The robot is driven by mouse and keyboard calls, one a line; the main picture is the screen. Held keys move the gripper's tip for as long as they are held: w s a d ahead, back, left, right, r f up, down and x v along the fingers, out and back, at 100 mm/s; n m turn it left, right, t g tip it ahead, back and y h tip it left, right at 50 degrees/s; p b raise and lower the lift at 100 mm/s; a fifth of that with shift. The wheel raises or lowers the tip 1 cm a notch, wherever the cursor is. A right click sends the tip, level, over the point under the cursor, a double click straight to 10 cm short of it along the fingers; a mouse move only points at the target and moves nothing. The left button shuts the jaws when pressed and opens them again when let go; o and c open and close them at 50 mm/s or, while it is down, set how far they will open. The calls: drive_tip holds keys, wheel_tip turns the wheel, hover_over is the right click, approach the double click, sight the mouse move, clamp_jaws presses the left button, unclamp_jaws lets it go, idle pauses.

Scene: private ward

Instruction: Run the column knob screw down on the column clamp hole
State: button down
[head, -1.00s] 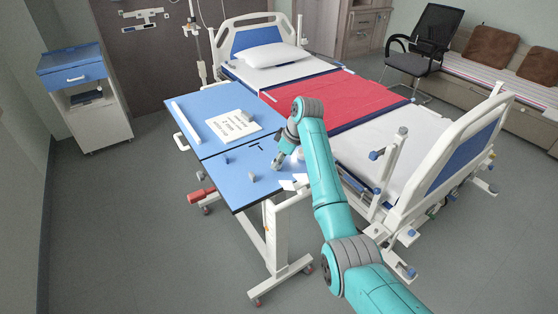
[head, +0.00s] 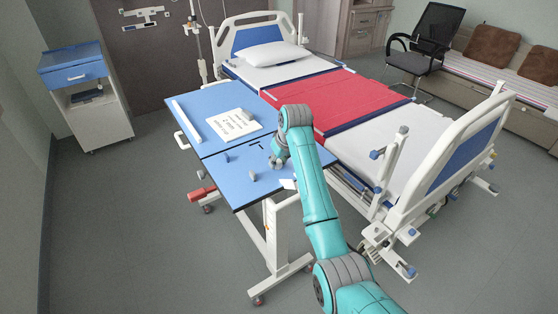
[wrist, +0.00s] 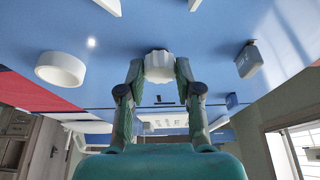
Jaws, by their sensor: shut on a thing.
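A white fluted knob (wrist: 159,66), which looks like the column knob screw, sits between the fingertips of my gripper (wrist: 157,78) in the wrist view. My gripper is shut on it, with a finger against each side. In the head view my gripper (head: 274,163) is low over the near part of the blue overbed table (head: 222,179); the knob is too small to make out there. The table's white column (head: 279,235) stands under the near right edge. I cannot make out the column clamp hole, nor tell whether the knob touches it.
A white ring (wrist: 61,69) and a grey block (wrist: 248,59) flank the knob on the blue surface. Small grey pieces (head: 251,175) lie left of my gripper. A paper sheet (head: 233,126) is farther back. The bed (head: 375,145) stands close on the right.

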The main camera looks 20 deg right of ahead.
drive_tip(key=shift+w+r+m, duration=0.15)
drive_tip(key=shift+r+m, duration=0.15)
drive_tip(key=shift+r, duration=0.05)
